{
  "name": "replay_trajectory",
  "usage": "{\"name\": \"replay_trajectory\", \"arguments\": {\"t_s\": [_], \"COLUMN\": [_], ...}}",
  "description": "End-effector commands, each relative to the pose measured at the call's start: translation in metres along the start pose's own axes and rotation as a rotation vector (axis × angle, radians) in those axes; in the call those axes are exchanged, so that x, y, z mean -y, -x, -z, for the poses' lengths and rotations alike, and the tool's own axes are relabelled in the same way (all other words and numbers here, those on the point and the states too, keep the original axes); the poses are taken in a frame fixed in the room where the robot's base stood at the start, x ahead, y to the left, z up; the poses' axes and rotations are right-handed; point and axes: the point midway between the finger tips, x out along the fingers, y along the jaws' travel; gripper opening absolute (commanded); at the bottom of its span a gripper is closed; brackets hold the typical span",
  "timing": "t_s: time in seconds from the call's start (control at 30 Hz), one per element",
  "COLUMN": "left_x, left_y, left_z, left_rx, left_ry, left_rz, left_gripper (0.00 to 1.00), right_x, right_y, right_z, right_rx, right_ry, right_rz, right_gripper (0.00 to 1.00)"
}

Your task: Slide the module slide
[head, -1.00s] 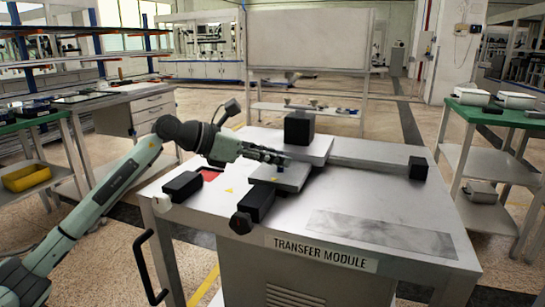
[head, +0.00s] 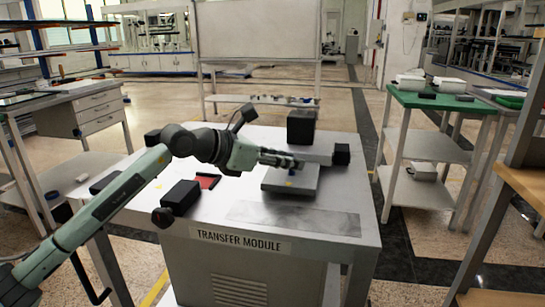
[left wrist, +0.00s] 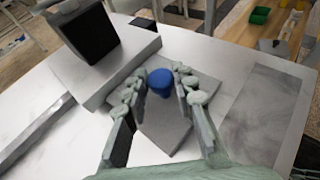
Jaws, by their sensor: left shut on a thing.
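The module slide is a grey plate (head: 290,187) joined to a carriage with a tall black block (head: 301,127), on the steel top of the transfer module (head: 300,218). It stands near the right end of its rail, close by a black end block (head: 342,153); I cannot tell if they touch. A blue knob (left wrist: 160,81) rises from the plate (left wrist: 165,118). My left gripper (head: 296,163) is shut on the knob, its fingers (left wrist: 158,84) on either side of it in the left wrist view. My right gripper is not in view.
Black blocks (head: 180,196) and a red patch (head: 207,181) are on the left of the top. A dark flat strip (head: 255,213) lies along the front. A green-topped shelf cart (head: 440,103) stands to the right, a drawer bench (head: 95,117) to the left.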

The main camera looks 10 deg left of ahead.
Motion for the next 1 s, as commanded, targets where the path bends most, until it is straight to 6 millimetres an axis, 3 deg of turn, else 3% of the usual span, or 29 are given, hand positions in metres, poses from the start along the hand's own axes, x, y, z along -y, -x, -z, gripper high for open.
{"name": "replay_trajectory", "arguments": {"t_s": [0.53, 0.57, 0.7, 1.0], "left_x": [0.0074, 0.0076, 0.0068, 0.0045], "left_y": [-0.0053, -0.0053, -0.005, -0.0037], "left_z": [-0.0016, -0.0017, -0.0016, -0.0013], "left_rx": [0.001, 0.001, 0.001, -0.001], "left_ry": [0.002, 0.001, 0.001, 0.0], "left_rz": [0.007, 0.007, 0.005, 0.001], "left_gripper": [0.0, 0.29, 0.46, 0.48], "right_x": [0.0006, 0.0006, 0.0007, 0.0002], "right_y": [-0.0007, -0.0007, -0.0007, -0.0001], "right_z": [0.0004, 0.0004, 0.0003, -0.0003], "right_rx": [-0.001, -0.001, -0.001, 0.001], "right_ry": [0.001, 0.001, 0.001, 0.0], "right_rz": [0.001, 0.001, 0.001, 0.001], "right_gripper": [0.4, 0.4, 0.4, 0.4]}}
